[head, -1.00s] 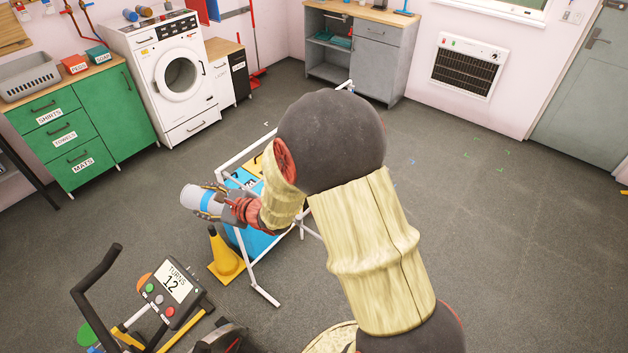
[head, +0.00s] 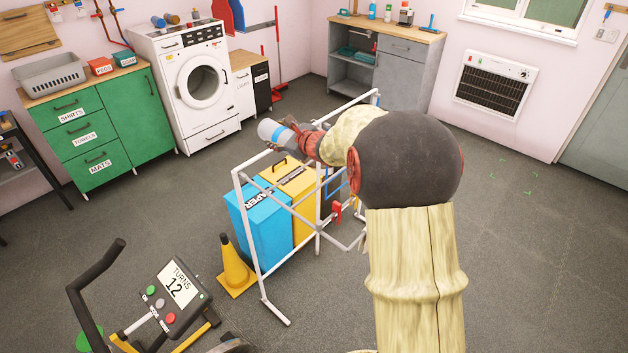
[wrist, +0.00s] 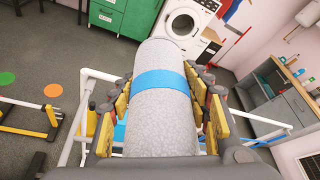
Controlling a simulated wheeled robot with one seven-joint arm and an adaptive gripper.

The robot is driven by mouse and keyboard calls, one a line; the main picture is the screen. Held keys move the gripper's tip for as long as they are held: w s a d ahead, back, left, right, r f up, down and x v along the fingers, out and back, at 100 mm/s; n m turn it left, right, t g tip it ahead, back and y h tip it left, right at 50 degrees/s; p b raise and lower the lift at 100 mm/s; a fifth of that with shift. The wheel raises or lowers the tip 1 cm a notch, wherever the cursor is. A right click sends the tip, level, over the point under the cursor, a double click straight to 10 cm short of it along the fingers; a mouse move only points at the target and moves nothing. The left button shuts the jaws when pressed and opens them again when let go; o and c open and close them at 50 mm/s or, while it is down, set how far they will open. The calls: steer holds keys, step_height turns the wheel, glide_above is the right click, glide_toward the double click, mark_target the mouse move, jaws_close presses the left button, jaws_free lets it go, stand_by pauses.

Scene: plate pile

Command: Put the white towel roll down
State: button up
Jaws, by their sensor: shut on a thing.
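The white towel roll (wrist: 160,120) with a blue band is between the fingers of my gripper (wrist: 160,100) in the wrist view. The fingers are shut on it from both sides. In the head view the roll (head: 270,131) sticks out to the left of my gripper (head: 297,137). There it appears over the top of the white pipe frame, with the washing machine behind. Part of the roll is hidden by the gripper.
A white pipe frame (head: 254,230) stands around a blue bin (head: 262,222) and a yellow bin (head: 297,205). A yellow cone (head: 236,268) and an exercise machine with a display (head: 172,292) are in front. A white washer (head: 192,85), green drawers (head: 88,140) and a grey cabinet (head: 388,68) line the walls.

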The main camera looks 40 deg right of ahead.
steer(key=s, duration=0.1)
steer(key=s+f, duration=0.2)
steer(key=s, duration=0.1)
steer(key=shift+d+b, duration=0.35)
steer(key=shift+d, duration=0.05)
steer(key=s+f+b, duration=0.3)
steer(key=s+f, duration=0.2)
steer(key=f, duration=0.4)
steer(key=shift+s+d, duration=0.3)
steer(key=shift+d, duration=0.15)
steer(key=shift+f+b, duration=0.25)
steer(key=shift+b, duration=0.25)
steer(key=o, duration=1.3)
steer(key=shift+c, duration=0.2)
